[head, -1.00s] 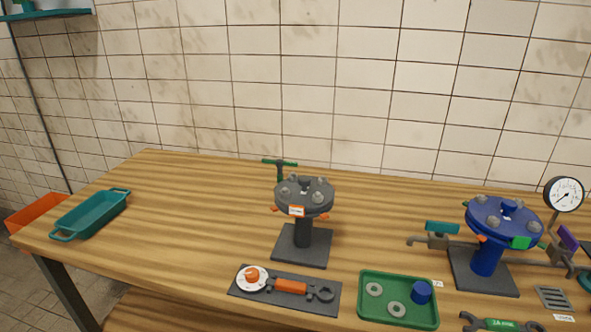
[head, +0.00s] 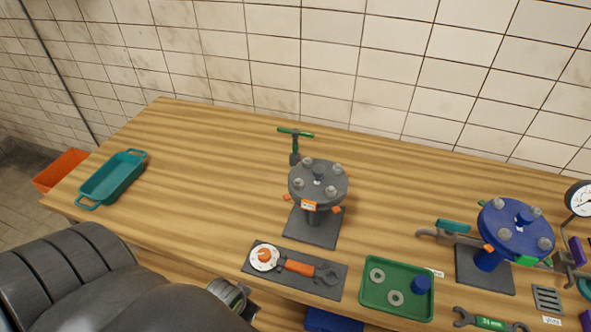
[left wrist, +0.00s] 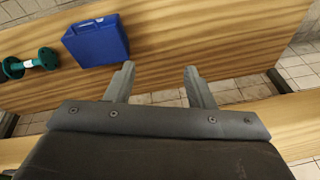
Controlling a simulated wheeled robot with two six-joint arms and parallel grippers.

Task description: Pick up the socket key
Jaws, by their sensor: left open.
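The socket key (head: 295,146) looks like a dark T-shaped tool with a green cross bar. It stands upright behind the grey flange stand (head: 317,185), and its lower end is hidden by the flange. My left arm enters at the lower left of the head view, with part of its wrist (head: 232,297) at the table's front edge; its fingers are hidden there. In the left wrist view my left gripper (left wrist: 160,72) is open and empty, far from the key. My right gripper is in neither view.
A tool board (head: 333,291) with an orange-handled wrench, a green tray (head: 367,304) with washers, and a blue flange stand (head: 484,278) line the front and right. A teal tray (head: 108,186) sits left. A blue case (left wrist: 96,40) lies below. The table's left middle is clear.

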